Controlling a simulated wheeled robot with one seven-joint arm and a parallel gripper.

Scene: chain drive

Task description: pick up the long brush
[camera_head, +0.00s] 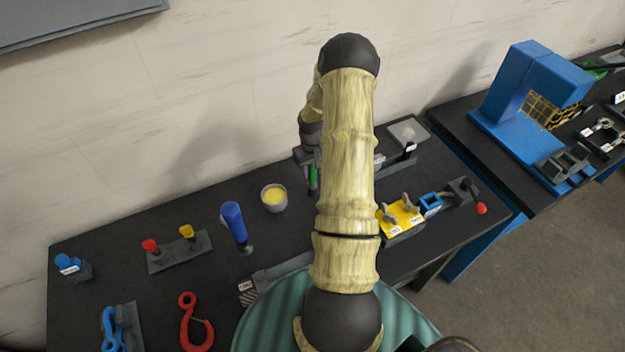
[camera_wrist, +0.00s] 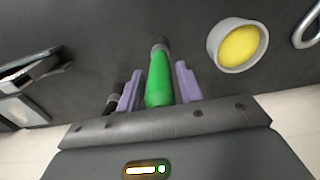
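A green-handled tool with a grey-black end (camera_wrist: 159,80) lies between the two purple fingers of my gripper (camera_wrist: 158,85) in the wrist view. A narrow gap shows on each side of the handle, so the gripper looks open around it. In the head view the green handle (camera_head: 313,178) shows just below my gripper, beside my arm, which hides part of that area. A blue-handled tool (camera_head: 234,220) with a dark lower end stands further left on the table. No label shows which of the two is the long brush.
A grey cup of yellow stuff (camera_head: 274,198) stands close left of the green tool, and in the wrist view (camera_wrist: 238,46). The black table (camera_head: 120,222) also holds a red hook (camera_head: 192,325), red and yellow knobs, and a yellow block (camera_head: 401,216). A wall rises behind.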

